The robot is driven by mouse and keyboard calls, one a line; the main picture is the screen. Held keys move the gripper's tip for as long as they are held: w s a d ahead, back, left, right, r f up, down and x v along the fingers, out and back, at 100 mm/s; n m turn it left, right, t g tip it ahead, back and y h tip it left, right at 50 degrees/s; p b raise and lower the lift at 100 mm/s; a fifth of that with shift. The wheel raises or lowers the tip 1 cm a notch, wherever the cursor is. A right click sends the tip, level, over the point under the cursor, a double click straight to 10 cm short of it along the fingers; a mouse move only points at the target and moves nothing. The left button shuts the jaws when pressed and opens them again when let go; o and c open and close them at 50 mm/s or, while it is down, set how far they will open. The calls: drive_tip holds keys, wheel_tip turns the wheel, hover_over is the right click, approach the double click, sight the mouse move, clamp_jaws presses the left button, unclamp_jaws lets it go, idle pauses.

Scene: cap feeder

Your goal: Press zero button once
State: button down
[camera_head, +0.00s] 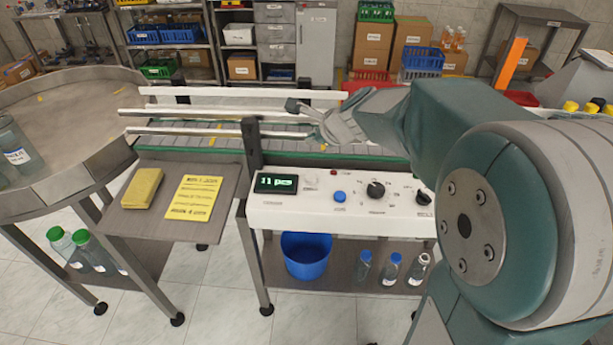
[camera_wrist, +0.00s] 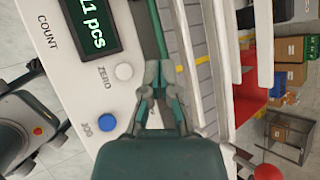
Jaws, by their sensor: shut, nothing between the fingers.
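The white control panel (camera_head: 290,213) fronts the conveyor, and its display (camera_head: 277,183) reads 11 pcs. The zero button (camera_wrist: 124,72) is a round, pale knob beside the ZERO label in the wrist view. It also shows in the head view (camera_head: 311,180), right of the display. My gripper (camera_wrist: 160,70) is shut and empty. In the wrist view its fingertips appear just to the right of the zero button, apart from it. In the head view my gripper (camera_head: 294,105) hangs over the conveyor, behind and above the panel.
A blue JOG button (camera_wrist: 106,122) sits near the zero button. A black knob (camera_head: 376,189) and a small red light (camera_head: 333,172) are also on the panel. Conveyor rails (camera_head: 190,132) run behind it. A side shelf (camera_head: 145,215) holds a yellow sponge (camera_head: 142,188).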

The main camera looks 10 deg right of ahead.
drive_tip(key=shift+d, duration=0.2)
approach(309, 173)
drive_tip(key=shift+w+a+r+x, duration=0.1)
drive_tip(key=shift+r+x, duration=0.05)
drive_tip(key=shift+x, duration=0.95)
drive_tip(key=shift+w+a+r+x, duration=0.1)
drive_tip(key=shift+x, duration=1)
drive_tip(key=shift+w+a+r+x, duration=0.1)
drive_tip(key=shift+w+r+x, duration=0.05)
drive_tip(key=shift+x, duration=0.95)
drive_tip(key=shift+d+f, duration=0.1)
drive_tip(key=shift+f, duration=0.2)
drive_tip(key=shift+s+f, duration=0.1)
drive_tip(key=shift+f, duration=0.35)
drive_tip(key=shift+r, duration=0.85)
